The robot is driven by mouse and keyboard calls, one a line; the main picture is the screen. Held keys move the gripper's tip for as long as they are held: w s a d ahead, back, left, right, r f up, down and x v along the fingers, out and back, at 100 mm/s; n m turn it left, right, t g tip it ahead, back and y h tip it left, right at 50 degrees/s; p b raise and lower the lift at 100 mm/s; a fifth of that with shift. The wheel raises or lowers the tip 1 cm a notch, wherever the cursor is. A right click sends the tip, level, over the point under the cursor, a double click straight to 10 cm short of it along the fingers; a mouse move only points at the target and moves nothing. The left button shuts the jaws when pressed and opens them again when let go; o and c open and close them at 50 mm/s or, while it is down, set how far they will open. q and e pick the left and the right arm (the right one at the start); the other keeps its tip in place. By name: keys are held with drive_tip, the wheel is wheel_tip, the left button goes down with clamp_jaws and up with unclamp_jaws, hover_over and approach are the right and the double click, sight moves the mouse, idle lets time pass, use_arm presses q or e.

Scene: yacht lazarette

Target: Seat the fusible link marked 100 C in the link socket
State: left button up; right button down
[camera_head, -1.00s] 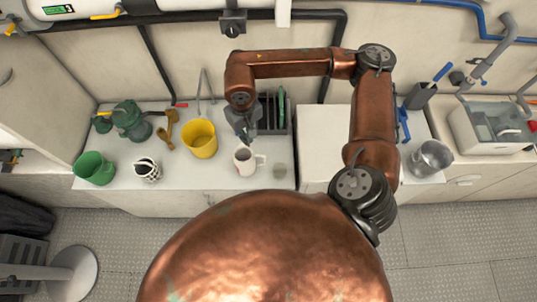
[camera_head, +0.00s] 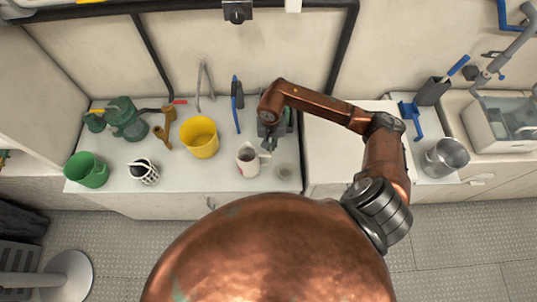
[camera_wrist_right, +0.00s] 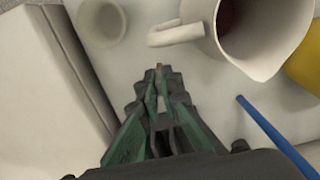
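My right gripper (camera_head: 268,140) hangs over the back right part of the white counter, just behind the white jug. In the right wrist view its green-and-dark fingers (camera_wrist_right: 160,88) are close together, with a thin tan piece (camera_wrist_right: 159,70) showing between the tips. It may be a fusible link; no marking is readable. I cannot make out a link marked 100 C or surely identify the link socket. A black box (camera_head: 237,11) is on the wall above the counter. My left gripper is out of view.
The white jug (camera_head: 247,160) and a small pale cup (camera_head: 284,172) stand near the gripper. A dark rack behind is mostly hidden. A yellow bucket (camera_head: 200,138), a blue-handled tool (camera_head: 237,103) and a green bucket (camera_head: 87,170) are leftward. A raised white box (camera_head: 345,150) stands right.

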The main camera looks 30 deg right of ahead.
drive_tip(key=shift+f, duration=0.9)
wheel_tip(320, 180, down, 3)
drive_tip(key=shift+r, duration=0.1)
drive_tip(key=shift+f, duration=0.45)
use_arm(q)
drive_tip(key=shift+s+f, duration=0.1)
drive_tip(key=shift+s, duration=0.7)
use_arm(e)
drive_tip(key=shift+f, duration=0.1)
drive_tip(key=c, duration=2.6)
unclamp_jaws()
drive_tip(key=shift+b, duration=0.3)
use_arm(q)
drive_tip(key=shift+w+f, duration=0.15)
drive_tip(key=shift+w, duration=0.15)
use_arm(e)
drive_tip(key=o, duration=0.4)
drive_tip(key=shift+o, duration=0.2)
